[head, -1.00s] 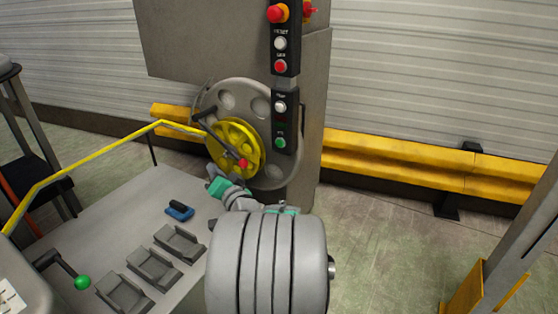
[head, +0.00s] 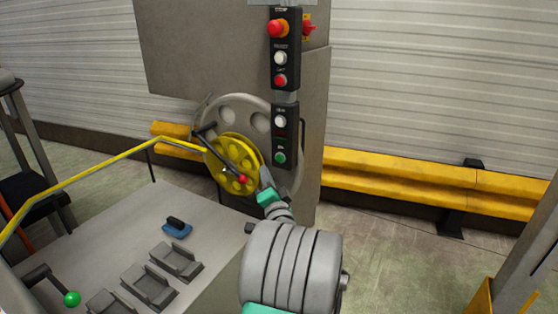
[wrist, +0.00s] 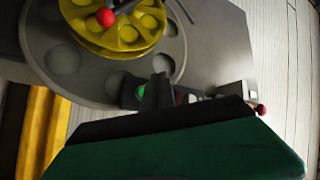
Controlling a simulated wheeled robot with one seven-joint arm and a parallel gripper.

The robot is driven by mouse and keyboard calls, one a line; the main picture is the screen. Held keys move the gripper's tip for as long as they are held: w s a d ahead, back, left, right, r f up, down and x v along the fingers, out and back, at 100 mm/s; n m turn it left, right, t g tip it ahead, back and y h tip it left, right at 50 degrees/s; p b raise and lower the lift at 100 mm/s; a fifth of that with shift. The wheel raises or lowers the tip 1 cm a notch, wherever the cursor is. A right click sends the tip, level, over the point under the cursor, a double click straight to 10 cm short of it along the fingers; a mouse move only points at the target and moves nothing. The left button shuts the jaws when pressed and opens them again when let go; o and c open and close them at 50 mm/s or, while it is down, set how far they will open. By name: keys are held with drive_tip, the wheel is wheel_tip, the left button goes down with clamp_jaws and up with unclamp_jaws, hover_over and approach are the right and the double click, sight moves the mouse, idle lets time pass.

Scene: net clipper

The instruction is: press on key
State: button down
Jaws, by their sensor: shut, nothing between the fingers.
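A black control panel (head: 284,122) hangs on the grey machine column. Its lowest button is a round green one (head: 280,158), which looks like the on key; its label is too small to read. The green button also shows in the wrist view (wrist: 142,91), just left of the dark fingertips. My gripper (head: 265,175) is shut and empty. In the head view it appears slightly below and left of the green button, in front of the wheel. I cannot tell whether the fingertips touch the panel.
A white button (head: 280,121) sits above the green one. Higher up are a white button (head: 280,58), a red one (head: 280,80) and a red emergency stop (head: 278,28). A yellow wheel (head: 232,165) with a red-knobbed crank stands left of my gripper. A grey table (head: 215,240) is at lower left.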

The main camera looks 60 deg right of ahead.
sight(280, 158)
drive_tip(key=shift+w+d+b, duration=0.15)
drive_tip(key=shift+d+b, duration=0.05)
drive_tip(key=shift+d, duration=1.15)
drive_tip(key=shift+w+d+b, duration=0.1)
drive_tip(key=shift+d+b, duration=0.1)
drive_tip(key=shift+d, duration=1.1)
drive_tip(key=shift+d, duration=0.1)
drive_tip(key=shift+d, duration=0.3)
drive_tip(key=shift+w+d+b, duration=0.1)
drive_tip(key=shift+d+b, duration=0.3)
drive_tip(key=shift+b, duration=0.05)
drive_tip(key=shift+a, duration=0.1)
idle(0.5)
drive_tip(key=shift+a, duration=0.7)
drive_tip(key=shift+a, duration=0.1)
